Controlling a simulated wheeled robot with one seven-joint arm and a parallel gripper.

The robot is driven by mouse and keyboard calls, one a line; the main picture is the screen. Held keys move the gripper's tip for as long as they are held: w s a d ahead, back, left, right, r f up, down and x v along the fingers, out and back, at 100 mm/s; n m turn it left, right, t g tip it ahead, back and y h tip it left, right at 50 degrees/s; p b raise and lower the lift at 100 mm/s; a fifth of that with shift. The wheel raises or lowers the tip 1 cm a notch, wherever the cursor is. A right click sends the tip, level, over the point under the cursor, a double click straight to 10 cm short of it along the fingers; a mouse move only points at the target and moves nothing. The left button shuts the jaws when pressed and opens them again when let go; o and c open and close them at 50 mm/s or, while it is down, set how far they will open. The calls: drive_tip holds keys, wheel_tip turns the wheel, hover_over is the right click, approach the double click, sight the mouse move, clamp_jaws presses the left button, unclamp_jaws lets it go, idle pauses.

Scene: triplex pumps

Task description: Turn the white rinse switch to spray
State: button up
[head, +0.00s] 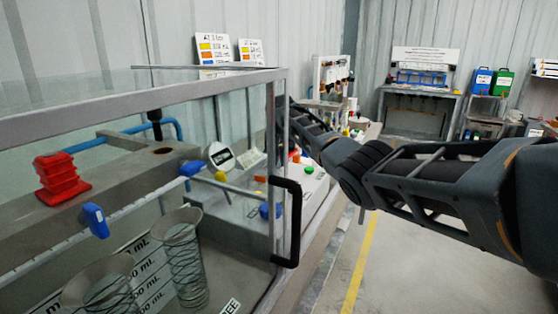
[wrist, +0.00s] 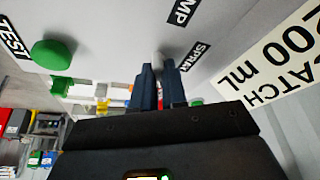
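In the wrist view, a small whitish switch (wrist: 158,60) stands out from the grey panel (wrist: 110,25), beside the SPRAY label (wrist: 195,57). A second label ending in "MP" (wrist: 184,10) sits above it, partly cut off. My gripper (wrist: 159,70) has its two dark blue fingers on either side of the switch, with a narrow gap between them. I cannot tell whether the fingers touch it. In the head view, my arm reaches behind the frame of the clear case; my fingers and the switch cannot be made out there.
A green button (wrist: 52,55) by the TEST label (wrist: 14,38) is left of my fingers. A BATCH 200 mL label (wrist: 270,60) is at the right. In the head view, the clear case's black handle (head: 291,222) is near my arm. Open floor (head: 410,265) is at the right.

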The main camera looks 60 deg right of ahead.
clamp_jaws()
drive_tip(key=shift+s+n+t+y+p, duration=0.1)
drive_tip(key=shift+n+t+y+p, duration=0.35)
drive_tip(key=shift+n, duration=0.55)
drive_tip(key=n+y, duration=0.1)
drive_tip(key=n, duration=0.2)
drive_tip(key=shift+f+n+t, duration=0.15)
drive_tip(key=shift+n+t, duration=0.1)
drive_tip(key=shift+n, duration=0.05)
drive_tip(key=n+y+b, duration=0.1)
drive_tip(key=n, duration=0.2)
drive_tip(key=shift+d+f+b, duration=0.15)
drive_tip(key=shift+b, duration=0.15)
drive_tip(key=shift+n+y+b, duration=0.65)
drive_tip(key=shift+n+b, duration=0.55)
drive_tip(key=shift+n, duration=0.4)
